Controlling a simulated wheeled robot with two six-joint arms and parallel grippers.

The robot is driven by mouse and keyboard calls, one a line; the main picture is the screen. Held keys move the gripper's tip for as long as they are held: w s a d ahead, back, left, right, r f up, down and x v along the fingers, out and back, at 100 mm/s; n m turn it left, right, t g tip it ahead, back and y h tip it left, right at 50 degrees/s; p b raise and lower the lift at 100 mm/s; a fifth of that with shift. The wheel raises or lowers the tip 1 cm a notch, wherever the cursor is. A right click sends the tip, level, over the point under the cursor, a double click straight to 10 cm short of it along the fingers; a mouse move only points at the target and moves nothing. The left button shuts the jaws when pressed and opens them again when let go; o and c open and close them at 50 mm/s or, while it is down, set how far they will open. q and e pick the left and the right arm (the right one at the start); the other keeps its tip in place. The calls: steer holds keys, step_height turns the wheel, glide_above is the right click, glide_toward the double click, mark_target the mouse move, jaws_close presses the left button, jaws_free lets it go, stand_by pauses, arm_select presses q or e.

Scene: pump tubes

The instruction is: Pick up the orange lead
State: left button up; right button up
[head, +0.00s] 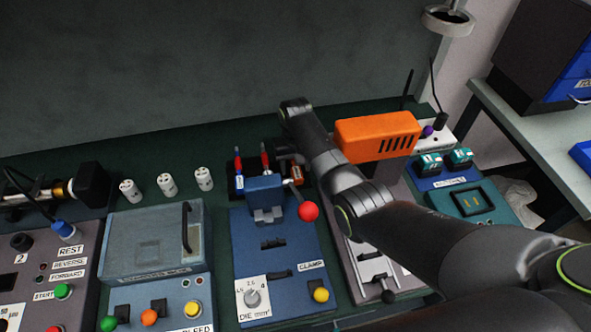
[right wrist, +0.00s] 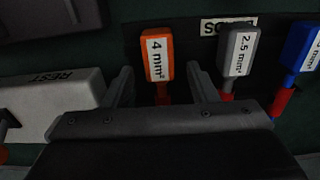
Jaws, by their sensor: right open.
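The orange lead (right wrist: 157,55), labelled 4 mm², stands in a dark rack in the right wrist view. Its lower part shows between the two fingers of my right gripper (right wrist: 161,76), which is open with one finger on each side; I cannot tell whether either finger touches it. In the head view a small part of the orange lead (head: 297,172) shows beside my right wrist, which hides most of the gripper. A grey lead (right wrist: 237,52), labelled 2.5 mm², stands just right of the right finger. My left gripper is not in view.
A blue lead (right wrist: 301,50) stands beyond the grey one. A white block (right wrist: 50,100) lies left of the gripper. The blue clamp unit (head: 276,258) with its red knob (head: 308,211) is in front of the rack. An orange tool (head: 377,136) stands to the right.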

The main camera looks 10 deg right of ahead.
steer(key=shift+c, duration=0.4)
steer(key=c, duration=1)
steer(key=shift+r, duration=0.1)
